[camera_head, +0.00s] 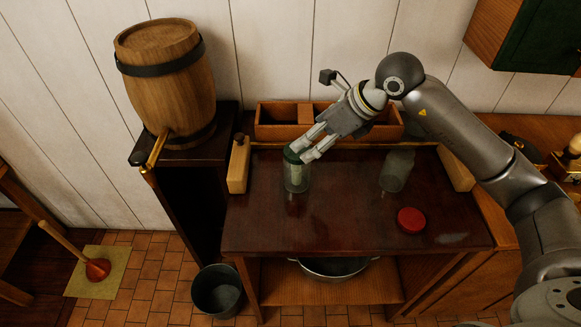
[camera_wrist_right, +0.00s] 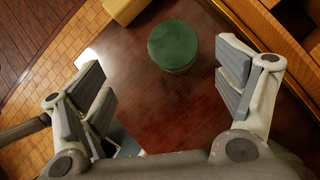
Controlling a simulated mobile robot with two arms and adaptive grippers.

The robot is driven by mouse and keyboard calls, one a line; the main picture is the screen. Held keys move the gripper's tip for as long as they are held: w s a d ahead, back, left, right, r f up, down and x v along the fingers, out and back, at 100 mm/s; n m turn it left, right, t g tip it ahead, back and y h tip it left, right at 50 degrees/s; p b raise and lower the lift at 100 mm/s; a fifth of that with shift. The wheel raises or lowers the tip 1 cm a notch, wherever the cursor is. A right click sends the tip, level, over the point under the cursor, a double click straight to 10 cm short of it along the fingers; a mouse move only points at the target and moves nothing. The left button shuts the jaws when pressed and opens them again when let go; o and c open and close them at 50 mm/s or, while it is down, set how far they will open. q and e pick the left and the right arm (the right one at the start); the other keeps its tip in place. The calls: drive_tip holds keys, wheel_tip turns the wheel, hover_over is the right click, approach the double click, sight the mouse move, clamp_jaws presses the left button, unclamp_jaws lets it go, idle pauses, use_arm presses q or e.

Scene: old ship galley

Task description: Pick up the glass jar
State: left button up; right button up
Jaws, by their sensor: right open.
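A glass jar (camera_head: 297,178) with a green lid stands upright on the dark wooden table. In the right wrist view its round green lid (camera_wrist_right: 173,45) shows from above, ahead of the fingers and nearer the right-hand one. My right gripper (camera_head: 303,153) is open and reaches down from the upper right to the jar's lid. In the right wrist view the gripper (camera_wrist_right: 165,90) has its fingers wide apart, with bare table between them. I cannot tell whether a finger touches the jar. A second clear glass jar (camera_head: 397,171) without a visible lid stands farther right. My left gripper is out of view.
A red lid (camera_head: 411,220) lies at the table's (camera_head: 345,228) right front. A wooden divided box (camera_head: 277,123) stands along the back behind my gripper. A barrel (camera_head: 168,75) is on a stand at left. The table's front middle is clear.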

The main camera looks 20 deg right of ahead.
sight(297, 154)
drive_tip(key=shift+h, duration=0.5)
drive_tip(key=w+f, duration=0.1)
drive_tip(key=f+p, duration=0.1)
drive_tip(key=f, duration=0.1)
drive_tip(key=w+f, duration=0.1)
drive_tip(key=shift+w+a+f, duration=0.1)
drive_tip(key=shift+w+f, duration=0.2)
drive_tip(key=shift+w+a+f+p, duration=0.2)
drive_tip(key=shift+a+f+p, duration=0.2)
drive_tip(key=shift+p, duration=0.25)
drive_tip(key=p+x, duration=0.1)
drive_tip(key=x, duration=0.2)
drive_tip(key=shift+a+f, duration=0.2)
drive_tip(key=shift+w+a+f, duration=0.1)
drive_tip(key=shift+w+f, duration=0.1)
drive_tip(key=shift+f, duration=0.2)
